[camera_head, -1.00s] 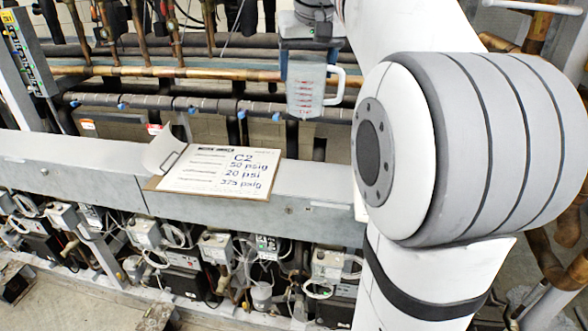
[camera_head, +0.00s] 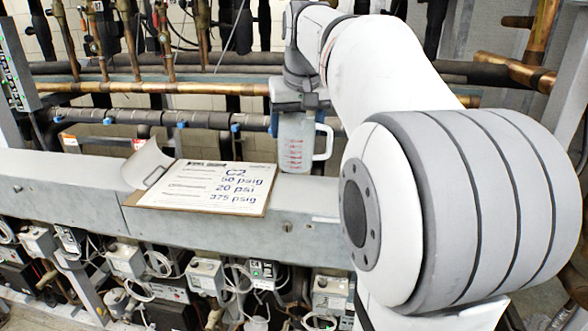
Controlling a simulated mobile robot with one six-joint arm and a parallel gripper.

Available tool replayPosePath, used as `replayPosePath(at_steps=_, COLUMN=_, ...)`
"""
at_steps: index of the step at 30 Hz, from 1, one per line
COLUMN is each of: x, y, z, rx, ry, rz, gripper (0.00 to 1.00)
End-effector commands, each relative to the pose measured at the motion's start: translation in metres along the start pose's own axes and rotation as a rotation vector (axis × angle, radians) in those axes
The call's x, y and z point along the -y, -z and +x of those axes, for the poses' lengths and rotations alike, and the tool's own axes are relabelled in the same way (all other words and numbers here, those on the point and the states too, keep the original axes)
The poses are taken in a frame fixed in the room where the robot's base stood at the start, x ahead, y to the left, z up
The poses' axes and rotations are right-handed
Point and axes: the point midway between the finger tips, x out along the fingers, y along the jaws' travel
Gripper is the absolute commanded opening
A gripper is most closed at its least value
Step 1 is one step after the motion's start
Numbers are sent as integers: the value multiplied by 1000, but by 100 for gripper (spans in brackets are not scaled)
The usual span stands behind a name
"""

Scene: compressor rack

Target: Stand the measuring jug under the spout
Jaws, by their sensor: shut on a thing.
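The measuring jug (camera_head: 296,148) is clear with red markings and a white handle on its right side. It hangs upright below my gripper (camera_head: 300,101), which is shut on its upper part. The jug's base appears close to the back edge of the grey beam (camera_head: 318,204), right of the clipboard. I cannot tell whether it touches the beam. A curved grey piece (camera_head: 147,163) stands on the beam at the clipboard's left end. I cannot tell whether this is the spout; no other clear spout shows.
The clipboard (camera_head: 205,188) with a written C2 sheet lies on the beam. Copper and black pipes (camera_head: 150,88) run behind. Several grey boxes with cables (camera_head: 204,276) sit below the beam. The beam top between clipboard and my arm looks free.

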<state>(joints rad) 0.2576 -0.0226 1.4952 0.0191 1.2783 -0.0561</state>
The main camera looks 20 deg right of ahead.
Motion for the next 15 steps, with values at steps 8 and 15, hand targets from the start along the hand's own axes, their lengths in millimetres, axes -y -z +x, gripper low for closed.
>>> replayPosePath(at_steps=8, x=-1, y=-13, z=29, rx=2, ry=-1, rz=2, gripper=44)
replayPosePath(at_steps=15, x=-1, y=-24, z=56, rx=0, ry=-1, rz=3, gripper=44)
